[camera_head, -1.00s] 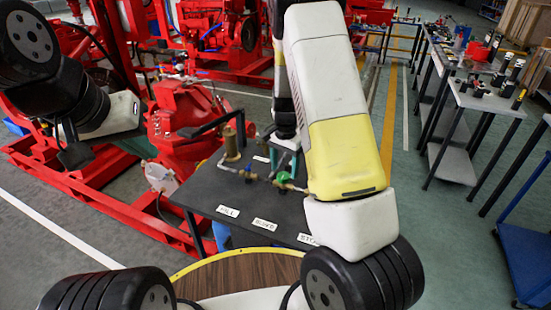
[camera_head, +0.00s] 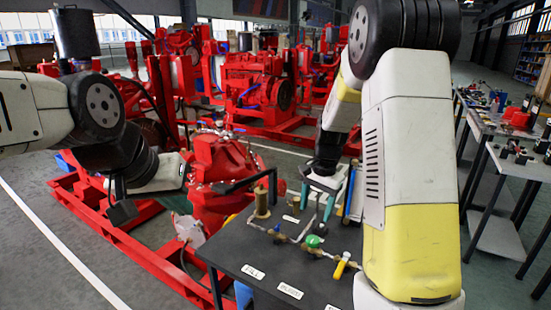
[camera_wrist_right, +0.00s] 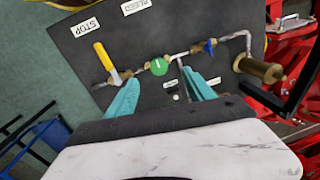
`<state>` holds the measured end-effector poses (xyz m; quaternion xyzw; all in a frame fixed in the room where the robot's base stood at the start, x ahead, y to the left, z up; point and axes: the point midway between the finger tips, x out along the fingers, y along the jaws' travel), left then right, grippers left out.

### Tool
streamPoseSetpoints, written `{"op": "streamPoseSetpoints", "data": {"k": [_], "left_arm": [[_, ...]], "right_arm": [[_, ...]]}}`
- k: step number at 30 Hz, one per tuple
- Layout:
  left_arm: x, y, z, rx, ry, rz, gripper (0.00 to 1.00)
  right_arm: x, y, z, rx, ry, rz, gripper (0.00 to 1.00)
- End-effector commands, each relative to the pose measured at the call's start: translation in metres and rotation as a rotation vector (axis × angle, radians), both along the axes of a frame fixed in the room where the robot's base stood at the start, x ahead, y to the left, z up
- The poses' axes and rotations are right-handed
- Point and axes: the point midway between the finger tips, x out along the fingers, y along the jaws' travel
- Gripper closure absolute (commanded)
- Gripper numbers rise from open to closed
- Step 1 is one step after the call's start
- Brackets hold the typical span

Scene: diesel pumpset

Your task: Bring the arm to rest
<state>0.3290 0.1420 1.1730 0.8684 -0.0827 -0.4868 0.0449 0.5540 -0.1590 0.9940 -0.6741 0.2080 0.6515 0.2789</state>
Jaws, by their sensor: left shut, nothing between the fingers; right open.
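My right arm (camera_head: 415,180), white and yellow, fills the right of the head view. Its gripper (camera_head: 318,204) is over the far part of the dark table (camera_head: 235,255). In the right wrist view the teal fingers (camera_wrist_right: 163,92) are apart with nothing held; a brass pipe fitting with a green knob (camera_wrist_right: 160,66) shows beyond them. My left arm (camera_head: 30,110) comes in from the left. Its gripper (camera_head: 121,212) is shut and empty, beside the red pump (camera_head: 218,170) and over the red frame. The right arm hides part of the table.
The table carries a brass cylinder (camera_head: 262,202), a yellow handle (camera_head: 341,266) and white labels. Red engines (camera_head: 258,85) stand behind. Side tables with tools (camera_head: 500,150) stand at right. Grey floor (camera_head: 40,215) is open at left.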

Motion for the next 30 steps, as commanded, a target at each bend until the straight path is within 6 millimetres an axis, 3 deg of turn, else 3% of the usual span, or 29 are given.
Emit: {"op": "streamPoseSetpoints", "data": {"k": [1, 6, 15, 22, 30], "left_arm": [[0.0, 0.0, 0.0, 0.0, 0.0, 0.0, 1.0], [0.0, 0.0, 0.0, 0.0, 0.0, 0.0, 1.0], [0.0, 0.0, 0.0, 0.0, 0.0, 0.0, 1.0], [0.0, 0.0, 0.0, 0.0, 0.0, 0.0, 1.0], [0.0, 0.0, 0.0, 0.0, 0.0, 0.0, 1.0]], "right_arm": [[-0.011, 0.001, 0.023, 0.028, -0.037, 0.034, 0.38], [-0.054, 0.008, 0.084, 0.079, -0.155, 0.189, 0.38], [-0.146, 0.015, 0.158, 0.043, -0.387, 0.475, 0.38], [-0.205, 0.017, 0.177, -0.063, -0.518, 0.647, 0.38], [-0.225, 0.017, 0.179, -0.118, -0.559, 0.71, 0.38]]}}
